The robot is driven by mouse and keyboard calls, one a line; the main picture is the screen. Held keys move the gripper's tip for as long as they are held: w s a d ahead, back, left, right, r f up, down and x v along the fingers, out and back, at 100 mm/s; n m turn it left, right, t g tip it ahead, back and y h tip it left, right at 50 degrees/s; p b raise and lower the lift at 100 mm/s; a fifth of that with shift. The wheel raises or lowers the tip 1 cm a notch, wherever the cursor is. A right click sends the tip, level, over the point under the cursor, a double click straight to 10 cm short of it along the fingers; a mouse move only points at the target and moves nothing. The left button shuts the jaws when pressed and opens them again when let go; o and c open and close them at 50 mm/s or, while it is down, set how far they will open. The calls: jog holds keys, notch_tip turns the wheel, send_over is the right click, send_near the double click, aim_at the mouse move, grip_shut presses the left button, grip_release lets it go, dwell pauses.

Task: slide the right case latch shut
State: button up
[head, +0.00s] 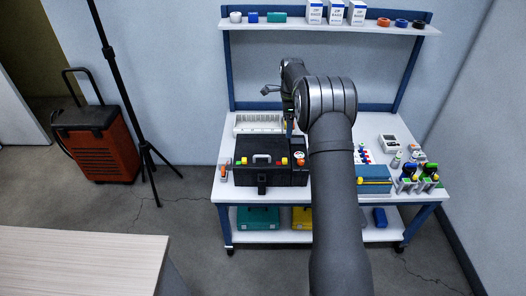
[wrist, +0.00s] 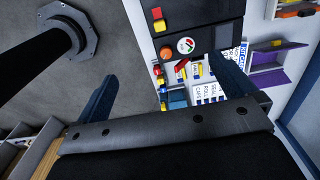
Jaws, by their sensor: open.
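The black case (head: 268,172) lies on the workbench, left of my arm, with a grey handle and red, yellow and green parts on top. Its right end is close to my arm. In the wrist view a dark case-like body (wrist: 205,22) with a round gauge (wrist: 186,46) shows at the top. A red lever-like part (wrist: 183,64) lies just below the gauge; I cannot tell whether it is the right latch. My gripper (wrist: 165,95) is open, its two blue fingers wide apart with nothing held between them. In the head view my gripper is mostly hidden behind my wrist.
The workbench (head: 223,188) holds a white rack (head: 258,123) behind the case and a blue case (head: 374,179) right of my arm. Small tools crowd its right end. A shelf (head: 340,30) hangs above. A tripod (head: 118,90) and red trolley (head: 100,150) stand left.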

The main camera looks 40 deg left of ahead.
jog(key=shift+c, duration=0.2)
jog(key=shift+f, duration=0.1)
jog(key=c, duration=0.4)
jog(key=shift+s+a+f+n+y, duration=0.15)
jog(key=shift+f+n, duration=0.1)
jog(key=shift+f, duration=0.35)
jog(key=shift+w+a+f+n+y, duration=0.15)
jog(key=shift+f+n, duration=0.1)
jog(key=shift+f, duration=0.35)
jog(key=c, duration=0.7)
jog(key=f+n, duration=0.1)
jog(key=f, duration=0.1)
jog(key=f+n+t+y, duration=0.1)
jog(key=f, duration=0.1)
jog(key=s+f+n+t+y, duration=0.1)
jog(key=f, duration=0.1)
jog(key=shift+a+f, duration=0.2)
jog(key=shift+a, duration=0.1)
jog(key=shift+c, duration=0.7)
jog(key=n+t+y, duration=0.7)
jog(key=n, duration=0.7)
send_near(285, 160)
jog(key=shift+t, duration=0.3)
jog(key=x, duration=0.8)
jog(key=shift+w+a+f, duration=0.1)
jog(key=shift+a+f, duration=0.2)
jog(key=shift+a, duration=0.05)
jog(key=shift+c, duration=0.2)
